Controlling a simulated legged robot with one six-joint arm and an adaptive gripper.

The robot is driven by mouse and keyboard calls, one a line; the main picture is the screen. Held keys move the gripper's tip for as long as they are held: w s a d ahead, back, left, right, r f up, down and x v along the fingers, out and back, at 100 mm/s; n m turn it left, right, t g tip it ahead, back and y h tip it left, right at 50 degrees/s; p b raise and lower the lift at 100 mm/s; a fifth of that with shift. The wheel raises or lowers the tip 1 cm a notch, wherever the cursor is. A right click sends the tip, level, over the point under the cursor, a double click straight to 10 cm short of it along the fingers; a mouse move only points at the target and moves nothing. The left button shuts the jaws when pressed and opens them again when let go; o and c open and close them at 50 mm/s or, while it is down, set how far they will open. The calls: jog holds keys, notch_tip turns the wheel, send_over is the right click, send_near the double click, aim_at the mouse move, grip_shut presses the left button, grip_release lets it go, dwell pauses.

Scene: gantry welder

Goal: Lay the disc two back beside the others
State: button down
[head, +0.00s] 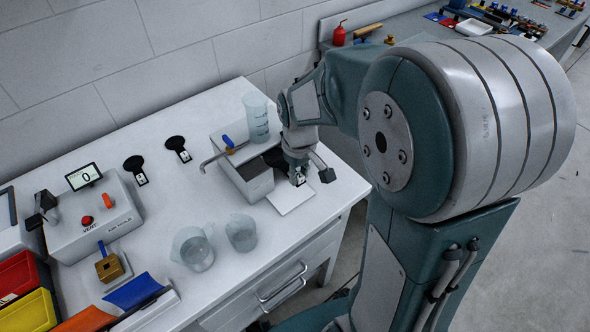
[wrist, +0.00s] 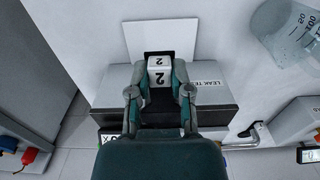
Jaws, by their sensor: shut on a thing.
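My gripper (head: 299,179) is shut on a white block marked 2, the tag of disc two (wrist: 160,70). The tag sits between the fingertips in the wrist view, just above or at the near edge of a white square plate (head: 291,198); I cannot tell whether it touches. The black round part of disc two is not clearly visible. Two other black discs with white tags lie flat on the bench: the left disc (head: 134,166) and the right disc (head: 178,146), near the wall, left of my gripper.
A grey leak test box (head: 247,181) with a bent pipe and blue-handled valve stands beside my gripper. A clear cylinder (head: 256,117) stands on its back part. Two clear beakers (head: 193,249) (head: 241,233) stand near the front. A control box (head: 94,222) is left. Bare bench surrounds the lying discs.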

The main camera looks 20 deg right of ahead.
jog(key=shift+s+d, duration=0.2)
jog(key=shift+s, duration=0.4)
jog(key=shift+s+d, duration=0.2)
jog(key=shift+s, duration=0.4)
jog(key=shift+r, duration=0.1)
notch_tip(320, 180, up, 6)
jog(key=shift+r, duration=0.2)
dwell(0.5)
